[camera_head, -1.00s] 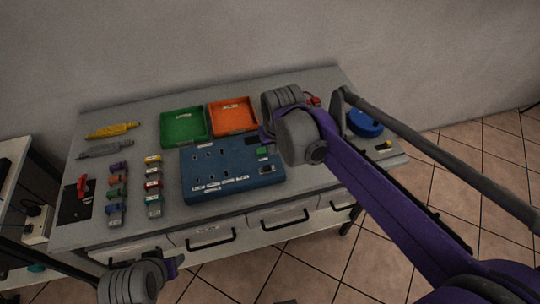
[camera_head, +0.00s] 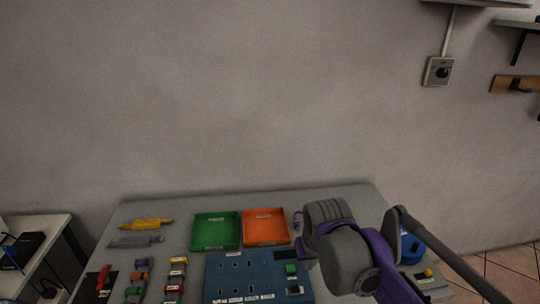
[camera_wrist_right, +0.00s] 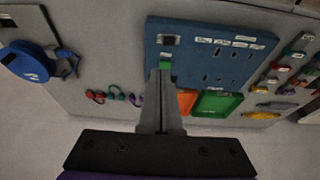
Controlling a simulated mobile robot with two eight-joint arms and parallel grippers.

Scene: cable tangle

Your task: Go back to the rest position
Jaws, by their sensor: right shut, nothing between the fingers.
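My right arm reaches in from the lower right of the head view, over the right part of the workbench (camera_head: 165,207). Its wrist hides the fingers there. My left gripper is outside both current views.
A green tray (camera_head: 215,232) and an orange tray (camera_head: 265,228) stand behind the panel. Coloured connectors (camera_head: 176,272) and yellow tool (camera_head: 147,224) lie to the left. A plain wall rises behind.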

